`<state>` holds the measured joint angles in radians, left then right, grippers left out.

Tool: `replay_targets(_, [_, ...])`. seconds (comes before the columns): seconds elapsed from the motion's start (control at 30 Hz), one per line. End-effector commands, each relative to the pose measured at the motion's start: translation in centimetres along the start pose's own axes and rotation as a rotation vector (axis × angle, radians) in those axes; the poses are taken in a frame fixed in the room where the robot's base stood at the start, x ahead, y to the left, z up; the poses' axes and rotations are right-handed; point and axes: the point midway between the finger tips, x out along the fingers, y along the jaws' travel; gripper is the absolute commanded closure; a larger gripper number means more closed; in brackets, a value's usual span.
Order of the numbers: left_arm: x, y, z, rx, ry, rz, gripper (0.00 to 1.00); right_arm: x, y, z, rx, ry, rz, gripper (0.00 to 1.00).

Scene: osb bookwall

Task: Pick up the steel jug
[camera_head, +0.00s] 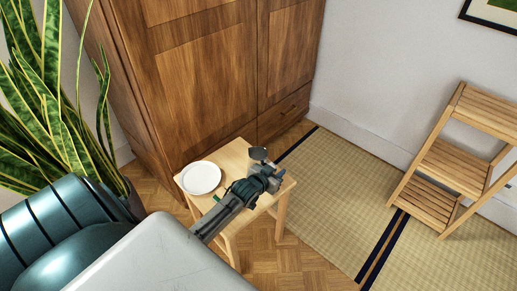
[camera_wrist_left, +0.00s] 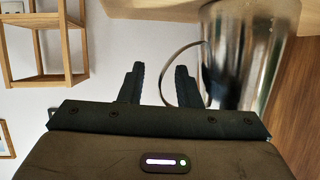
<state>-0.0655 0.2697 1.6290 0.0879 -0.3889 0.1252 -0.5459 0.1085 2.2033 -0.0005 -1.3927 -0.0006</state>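The steel jug (camera_head: 258,153) stands on the small wooden table, partly hidden behind my left gripper (camera_head: 270,168). In the left wrist view the shiny jug (camera_wrist_left: 250,50) fills the upper right, with its thin loop handle (camera_wrist_left: 164,75) reaching toward my fingers. My left gripper (camera_wrist_left: 157,85) is open there. The outer curve of the handle shows between its two fingers, and the right finger overlaps the inside of the loop. Whether the fingers touch the handle I cannot tell. My right gripper is not in view.
A white plate (camera_head: 201,178) lies on the table (camera_head: 236,158), left of the jug. A tall wooden wardrobe (camera_head: 205,75) stands behind it. A leafy plant (camera_head: 45,110) is at left, a slatted wooden shelf (camera_head: 452,165) at right. The tatami mat (camera_head: 345,190) is clear.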

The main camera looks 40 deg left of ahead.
Motion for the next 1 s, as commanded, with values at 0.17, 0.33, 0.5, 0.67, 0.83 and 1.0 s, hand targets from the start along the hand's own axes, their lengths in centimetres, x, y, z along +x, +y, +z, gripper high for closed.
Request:
replay_targets(0.17, [0.22, 0.00, -0.02, 0.001, 0.000, 0.000, 0.70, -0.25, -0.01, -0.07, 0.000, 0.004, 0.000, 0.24])
replay_targets(0.33, [0.20, -0.01, -0.02, 0.001, 0.000, 0.000, 0.87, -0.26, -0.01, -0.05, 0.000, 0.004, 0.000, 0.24])
replay_targets(0.5, [0.19, -0.02, -0.01, 0.001, 0.000, 0.000, 1.00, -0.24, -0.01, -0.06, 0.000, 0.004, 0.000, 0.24])
replay_targets(0.67, [0.19, -0.02, -0.05, 0.001, 0.001, 0.000, 1.00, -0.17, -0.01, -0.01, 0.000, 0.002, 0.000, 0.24])
replay_targets(0.83, [0.19, -0.02, -0.18, 0.002, 0.003, 0.000, 1.00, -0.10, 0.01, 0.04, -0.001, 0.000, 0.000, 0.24])
replay_targets(1.0, [0.12, -0.04, -0.32, 0.002, 0.003, 0.000, 1.00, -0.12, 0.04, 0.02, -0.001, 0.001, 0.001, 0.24])
